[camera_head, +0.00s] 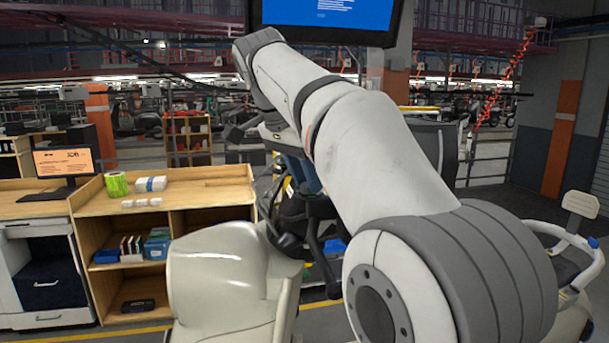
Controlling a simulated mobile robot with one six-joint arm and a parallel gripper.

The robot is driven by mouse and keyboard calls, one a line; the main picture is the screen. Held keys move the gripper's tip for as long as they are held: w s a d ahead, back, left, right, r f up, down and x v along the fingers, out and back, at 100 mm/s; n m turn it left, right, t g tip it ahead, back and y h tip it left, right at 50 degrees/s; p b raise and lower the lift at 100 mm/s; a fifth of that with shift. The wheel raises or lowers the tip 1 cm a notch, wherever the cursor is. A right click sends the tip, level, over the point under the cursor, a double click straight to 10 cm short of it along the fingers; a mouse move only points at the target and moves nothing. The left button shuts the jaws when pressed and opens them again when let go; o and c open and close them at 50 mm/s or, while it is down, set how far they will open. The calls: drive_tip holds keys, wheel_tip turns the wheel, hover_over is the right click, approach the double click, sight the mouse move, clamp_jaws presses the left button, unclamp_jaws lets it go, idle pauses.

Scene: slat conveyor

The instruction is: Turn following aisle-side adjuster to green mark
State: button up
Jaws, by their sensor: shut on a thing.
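My arm (375,150) rises from the lower right and reaches to the upper left, where it bends down and away from me. Its far end is lost behind my own links and dark parts, so I cannot make out my gripper's fingers. A glossy beige vehicle body (220,285) stands at the bottom centre, with a dark handlebar-like part at its upper right. Behind my arm is a dark machine (292,212) with blue and yellow parts, largely covered. I cannot make out an adjuster or a green mark.
A wooden shelf bench (215,196) with small boxes and a green roll (117,184) stands at the left, beside a desk monitor (64,162). A blue screen (325,14) hangs at the top. A white-framed vehicle (570,245) is at the right edge. Some floor at the right is clear.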

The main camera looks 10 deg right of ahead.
idle(0.3)
drive_tip(key=o, duration=1)
drive_tip(key=shift+c, duration=0.2)
drive_tip(key=shift+a+r, duration=0.25)
drive_tip(key=shift+r, duration=0.35)
drive_tip(key=s+a+r, duration=0.1)
drive_tip(key=s+a, duration=0.4)
drive_tip(key=a, duration=0.6)
drive_tip(key=shift+s+a+r+b, duration=0.15)
drive_tip(key=shift+a+r+b, duration=0.1)
drive_tip(key=shift+b, duration=0.15)
